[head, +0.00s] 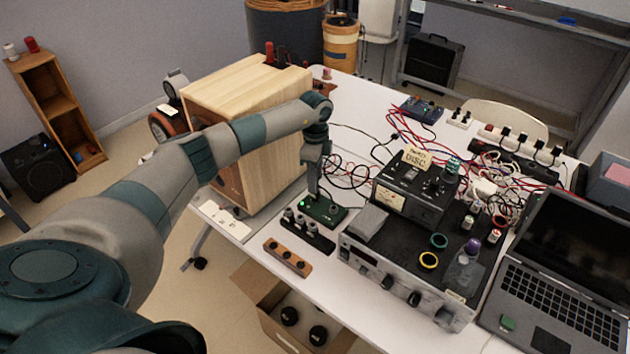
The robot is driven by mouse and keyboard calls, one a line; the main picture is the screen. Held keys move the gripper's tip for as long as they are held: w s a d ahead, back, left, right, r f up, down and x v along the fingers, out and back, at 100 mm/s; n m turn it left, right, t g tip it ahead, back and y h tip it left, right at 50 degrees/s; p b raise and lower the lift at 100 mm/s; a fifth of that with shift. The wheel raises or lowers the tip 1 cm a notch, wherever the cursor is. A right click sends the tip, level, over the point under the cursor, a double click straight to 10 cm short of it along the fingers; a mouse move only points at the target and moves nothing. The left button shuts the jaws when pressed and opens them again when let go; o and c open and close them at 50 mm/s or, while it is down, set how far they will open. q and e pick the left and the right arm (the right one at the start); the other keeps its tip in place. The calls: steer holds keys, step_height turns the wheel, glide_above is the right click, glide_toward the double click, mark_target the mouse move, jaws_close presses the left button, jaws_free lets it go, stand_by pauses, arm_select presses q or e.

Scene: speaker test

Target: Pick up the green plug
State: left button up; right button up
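No plug that is clearly green can be made out for certain. A small dark green box (326,211) with a lit green spot lies on the white table beside the wooden cabinet. My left gripper (313,192) points down just over this box; its fingers are small and dark, and whether they touch it or hold anything cannot be seen. My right gripper is not in view.
A large wooden cabinet (235,90) stands left of my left gripper, close under my arm. Right of it are a grey device (395,283), a black meter unit (408,200), tangled cables and a laptop (560,270). An open cardboard box (262,300) sits below the table's front edge.

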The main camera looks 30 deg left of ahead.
arm_select(q)
jaws_close()
steer(key=shift+r, duration=0.15)
